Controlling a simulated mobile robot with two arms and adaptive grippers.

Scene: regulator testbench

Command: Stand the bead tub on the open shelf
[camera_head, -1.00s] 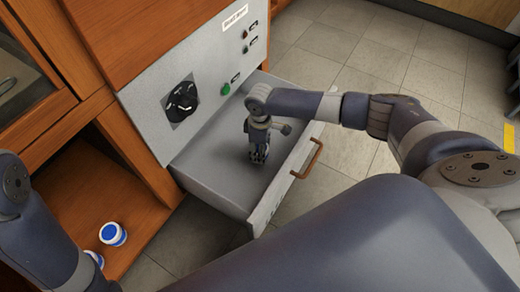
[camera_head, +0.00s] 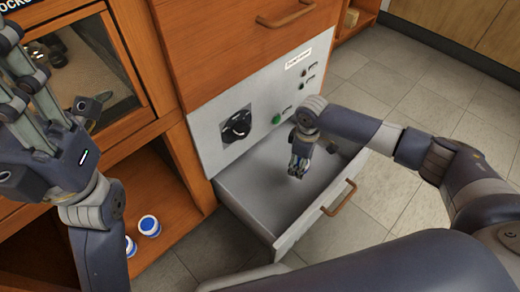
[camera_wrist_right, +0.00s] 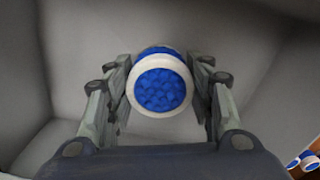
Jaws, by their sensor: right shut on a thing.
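The bead tub (camera_wrist_right: 160,88), a round tub with a white rim and blue beads, sits between the fingers of my right gripper (camera_wrist_right: 163,80) in the right wrist view. In the head view my right gripper (camera_head: 297,170) is shut on it, pointing down inside the open drawer (camera_head: 255,190); the tub is mostly hidden there. The open shelf (camera_head: 175,213) is the low wooden compartment at the left. My left gripper (camera_head: 52,75) is raised in front of the cabinet, fingers spread and empty.
Two similar blue-and-white tubs (camera_head: 149,226) (camera_head: 131,246) stand on the shelf near its front, partly beside my left arm. A glass door (camera_head: 90,60) is above the shelf. The drawer handle (camera_head: 340,198) and front stick out over clear floor (camera_head: 400,190).

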